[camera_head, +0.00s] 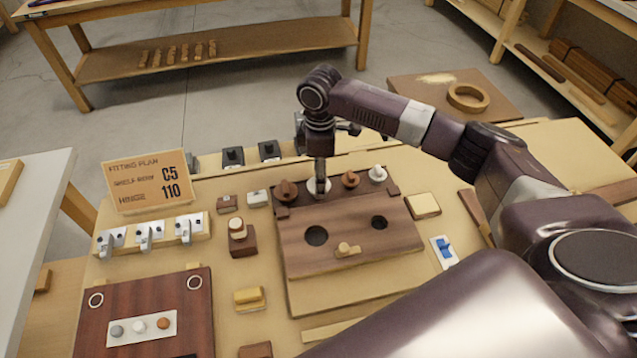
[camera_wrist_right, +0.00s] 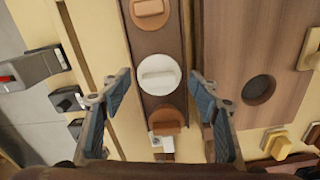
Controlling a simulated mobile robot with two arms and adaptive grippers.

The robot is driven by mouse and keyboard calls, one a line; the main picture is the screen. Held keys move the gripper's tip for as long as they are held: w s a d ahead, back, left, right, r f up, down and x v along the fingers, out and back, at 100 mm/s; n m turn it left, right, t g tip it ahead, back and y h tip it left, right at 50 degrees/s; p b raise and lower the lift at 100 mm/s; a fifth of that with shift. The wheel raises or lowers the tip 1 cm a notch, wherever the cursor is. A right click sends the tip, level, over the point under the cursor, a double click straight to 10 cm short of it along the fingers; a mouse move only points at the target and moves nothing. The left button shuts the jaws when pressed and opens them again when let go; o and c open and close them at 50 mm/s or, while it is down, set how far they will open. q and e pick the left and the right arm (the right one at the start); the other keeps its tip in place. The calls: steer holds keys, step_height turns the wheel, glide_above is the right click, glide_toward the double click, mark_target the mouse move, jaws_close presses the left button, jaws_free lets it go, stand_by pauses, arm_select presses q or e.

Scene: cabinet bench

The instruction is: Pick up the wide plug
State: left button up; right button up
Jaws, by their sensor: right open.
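A dark rail on the far edge of a brown board (camera_head: 300,262) holds a row of round plugs with grip bars. From the left they are a dark brown plug (camera_head: 286,192), a white plug (camera_head: 318,187), a lighter brown plug (camera_head: 350,180) and a small white plug (camera_head: 377,174). Which is the wide plug is not marked. My right gripper (camera_head: 320,186) points down over the first white plug. In the right wrist view my right gripper (camera_wrist_right: 161,78) is open, its fingers on either side of that white plug (camera_wrist_right: 158,74), apart from it. My left gripper is not in view.
The board has two round holes (camera_head: 316,236) and a small tan knob (camera_head: 346,250). A yellow block (camera_head: 249,298), a brown block with a cream knob (camera_head: 241,240) and a hook rack (camera_head: 150,236) stand to the left. A blue switch (camera_head: 445,250) is at the right.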

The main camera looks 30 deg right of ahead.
step_height(320, 180, down, 2)
steer(key=shift+f, duration=0.2)
steer(key=c, duration=0.7)
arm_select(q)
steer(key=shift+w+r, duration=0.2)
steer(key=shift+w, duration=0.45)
arm_select(e)
steer(key=shift+c, duration=0.2)
steer(key=shift+w, duration=0.1)
